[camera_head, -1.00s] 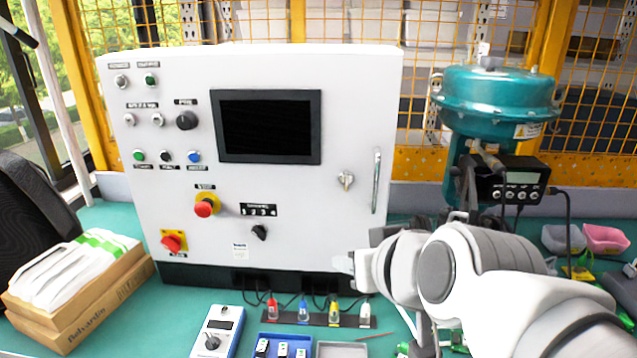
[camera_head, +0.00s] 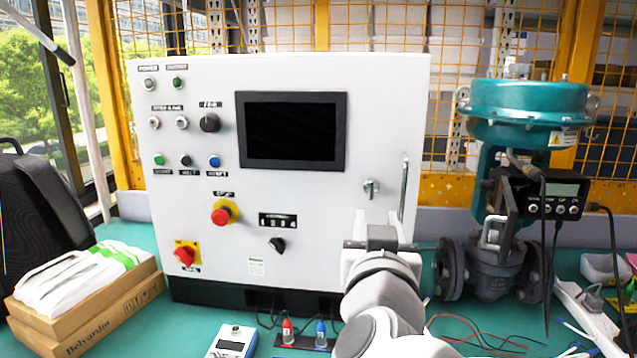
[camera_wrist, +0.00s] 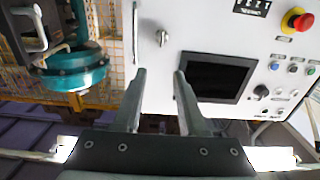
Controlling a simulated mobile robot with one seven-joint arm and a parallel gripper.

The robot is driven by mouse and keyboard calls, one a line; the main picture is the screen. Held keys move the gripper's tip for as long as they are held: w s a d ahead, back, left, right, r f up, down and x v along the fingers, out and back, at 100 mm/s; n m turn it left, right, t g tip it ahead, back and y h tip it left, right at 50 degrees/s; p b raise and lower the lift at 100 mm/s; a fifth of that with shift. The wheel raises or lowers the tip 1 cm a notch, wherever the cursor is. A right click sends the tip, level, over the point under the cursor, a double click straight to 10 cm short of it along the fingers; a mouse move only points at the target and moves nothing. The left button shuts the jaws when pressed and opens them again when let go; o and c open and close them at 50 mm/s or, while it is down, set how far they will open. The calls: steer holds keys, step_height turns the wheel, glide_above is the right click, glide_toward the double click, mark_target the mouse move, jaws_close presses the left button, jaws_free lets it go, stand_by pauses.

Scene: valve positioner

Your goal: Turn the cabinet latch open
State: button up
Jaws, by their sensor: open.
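The cabinet latch (camera_head: 371,187) is a small silver turn handle on the right side of the white cabinet door (camera_head: 340,215), left of a vertical bar handle (camera_head: 404,188). My gripper (camera_head: 376,222) is just below the latch in the head view, with its fingers pointing up at the door. In the wrist view the latch (camera_wrist: 162,38) shows beyond and between the two fingertips of my gripper (camera_wrist: 157,78). The fingers are apart and empty. I see no contact with the latch.
A black screen (camera_head: 291,131) and several buttons and knobs sit on the door to the left. A teal valve actuator (camera_head: 527,112) with a dark positioner box stands close on the right. Cables and a blue-white meter (camera_head: 231,342) lie on the green bench.

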steer(key=p, duration=0.4)
glide_toward(372, 183)
steer(key=w+p, duration=0.2)
steer(key=w, duration=0.1)
steer(key=w+d+p, duration=0.1)
steer(key=w+p, duration=0.1)
steer(key=w, duration=0.1)
steer(key=w+d+p, duration=0.1)
steer(key=w+p, duration=0.1)
steer(key=w, duration=0.1)
jaws_close()
stand_by(0.3)
steer(key=shift+a, duration=0.1)
